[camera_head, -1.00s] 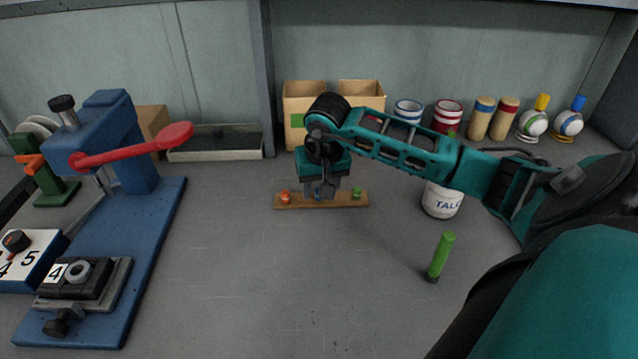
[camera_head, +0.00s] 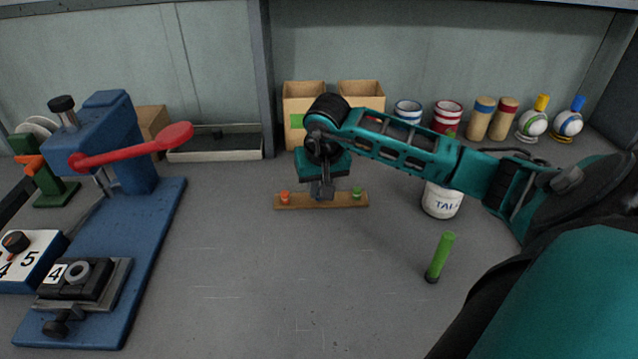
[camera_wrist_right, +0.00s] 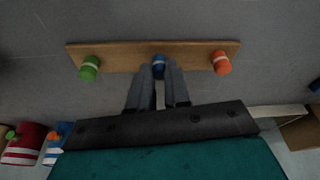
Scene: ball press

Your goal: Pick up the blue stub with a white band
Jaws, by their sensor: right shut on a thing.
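The blue stub with a white band (camera_wrist_right: 158,60) stands at the middle of a wooden strip, between a green stub (camera_wrist_right: 90,68) and an orange stub (camera_wrist_right: 221,63). My right gripper (camera_wrist_right: 159,72) is shut on the blue stub. In the head view the right gripper (camera_head: 322,193) is down at the middle of the wooden strip (camera_head: 343,201) and hides the blue stub. The orange stub (camera_head: 285,197) and green stub (camera_head: 356,193) show at either side. Whether the blue stub is clear of the strip cannot be told. My left gripper is not in view.
A blue press (camera_head: 115,140) with a red lever (camera_head: 140,150) stands at the left. Cardboard boxes (camera_head: 303,100) stand behind the strip. A white tub (camera_head: 441,201) and a green stick (camera_head: 440,257) are to the right. The front middle of the table is clear.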

